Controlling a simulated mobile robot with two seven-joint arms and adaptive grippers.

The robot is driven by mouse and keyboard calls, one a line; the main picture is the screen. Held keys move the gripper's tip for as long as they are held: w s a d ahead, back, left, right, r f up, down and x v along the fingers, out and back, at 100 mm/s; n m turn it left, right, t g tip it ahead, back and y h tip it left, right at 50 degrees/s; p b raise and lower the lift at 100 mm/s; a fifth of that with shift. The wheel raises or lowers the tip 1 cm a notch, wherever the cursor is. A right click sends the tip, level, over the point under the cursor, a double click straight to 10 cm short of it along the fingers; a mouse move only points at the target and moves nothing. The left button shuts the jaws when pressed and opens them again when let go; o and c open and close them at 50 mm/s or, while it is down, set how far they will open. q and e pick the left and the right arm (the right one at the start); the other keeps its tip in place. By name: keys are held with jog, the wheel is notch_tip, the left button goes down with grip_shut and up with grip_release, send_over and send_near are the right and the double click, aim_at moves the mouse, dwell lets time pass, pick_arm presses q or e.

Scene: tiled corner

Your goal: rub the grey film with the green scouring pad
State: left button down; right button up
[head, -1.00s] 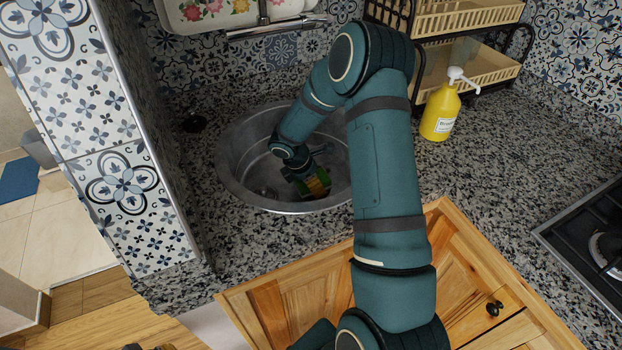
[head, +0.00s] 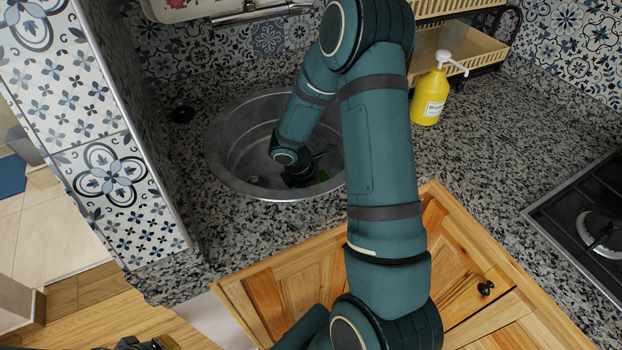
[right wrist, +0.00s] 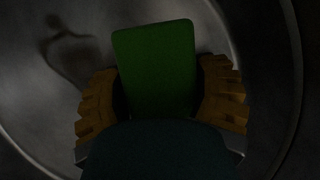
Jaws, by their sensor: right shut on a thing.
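My right gripper (right wrist: 160,100) is shut on the green scouring pad (right wrist: 156,68), with its brown ridged fingers on either side of it. In the head view the right gripper (head: 304,178) is down inside the round metal sink (head: 232,184), and only a sliver of green shows. A dim, dark grey patch with a darker outline (right wrist: 72,52) lies on the sink metal left of the pad; I cannot tell whether it is the grey film. Whether the pad touches the metal is unclear. A small dark part of my left gripper (head: 148,343) shows at the bottom edge.
A yellow pump bottle (head: 429,98) stands right of the sink, by a dish rack (head: 456,52). A gas hob (head: 592,215) is at the right edge. A tiled wall (head: 100,150) rises at the left. Wooden cabinet fronts (head: 300,290) are below the granite counter (head: 480,150).

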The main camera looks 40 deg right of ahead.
jog(key=shift+s+f, duration=0.15)
jog(key=shift+s, duration=0.15)
